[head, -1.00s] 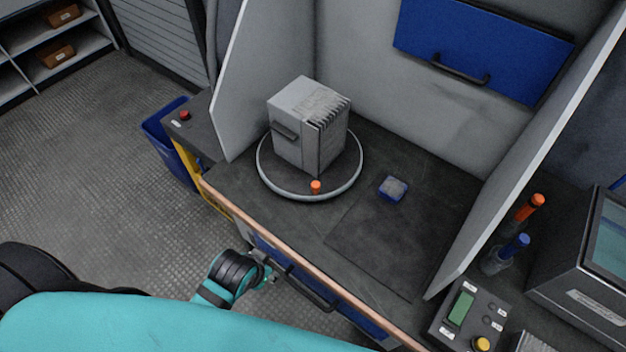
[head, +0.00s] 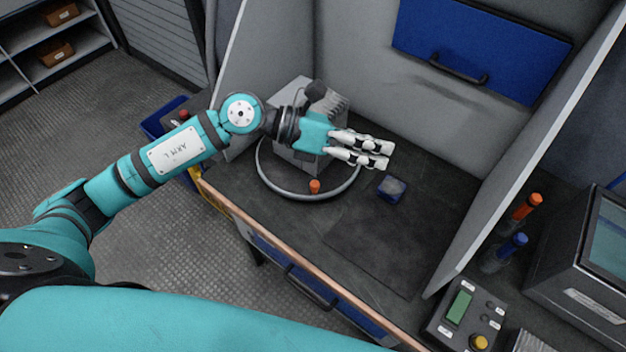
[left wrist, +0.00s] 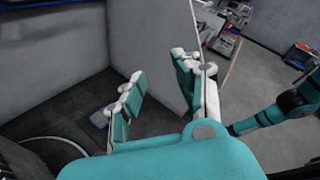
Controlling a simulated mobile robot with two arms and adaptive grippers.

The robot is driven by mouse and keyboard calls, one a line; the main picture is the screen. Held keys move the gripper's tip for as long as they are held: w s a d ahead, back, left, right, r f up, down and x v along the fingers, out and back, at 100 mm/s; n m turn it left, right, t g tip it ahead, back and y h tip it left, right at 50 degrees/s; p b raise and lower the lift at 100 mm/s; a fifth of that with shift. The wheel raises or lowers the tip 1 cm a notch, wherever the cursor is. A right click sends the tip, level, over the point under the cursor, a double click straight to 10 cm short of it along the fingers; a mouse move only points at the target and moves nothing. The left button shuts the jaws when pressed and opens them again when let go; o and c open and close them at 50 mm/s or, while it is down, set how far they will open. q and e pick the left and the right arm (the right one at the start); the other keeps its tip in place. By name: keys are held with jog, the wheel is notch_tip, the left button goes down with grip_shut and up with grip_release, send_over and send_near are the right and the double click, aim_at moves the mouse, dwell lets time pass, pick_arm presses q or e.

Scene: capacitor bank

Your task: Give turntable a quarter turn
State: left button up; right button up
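The turntable (head: 283,187) is a dark round plate with a light rim on the bench, near its left panel. An orange knob (head: 315,186) stands at its front edge. A grey finned box (head: 290,160) sits on the plate, partly hidden behind my left arm. My left gripper (head: 390,156) is above the bench, past the box's right side, fingers pointing right. In the left wrist view its fingers (left wrist: 160,85) are apart with nothing between them. Part of a curved rim, likely the turntable's, shows at lower left there. My right gripper is not in view.
A small blue block (head: 391,189) lies right of the turntable beside a dark mat (head: 385,240). Grey panels enclose the bench at left, back and right. A blue drawer front (head: 480,50) is on the back panel. A control box (head: 466,315) stands at lower right.

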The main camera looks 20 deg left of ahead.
pick_arm(q)
jog(key=w+a+f+m+g+y, duration=0.1)
jog(key=w+a+f+m+y, duration=0.15)
jog(key=a+f+y, duration=0.5)
jog(key=y, duration=0.3)
send_near(314, 184)
jog(key=shift+m, duration=0.45)
jog(key=p+x, duration=0.2)
jog(key=x, duration=0.5)
jog(key=shift+w+d+f+p, duration=0.15)
jog(key=shift+f+p, duration=0.15)
jog(key=shift+w+d+f, duration=0.1)
jog(key=shift+d+f, duration=0.1)
jog(key=shift+f, duration=0.45)
grip_shut()
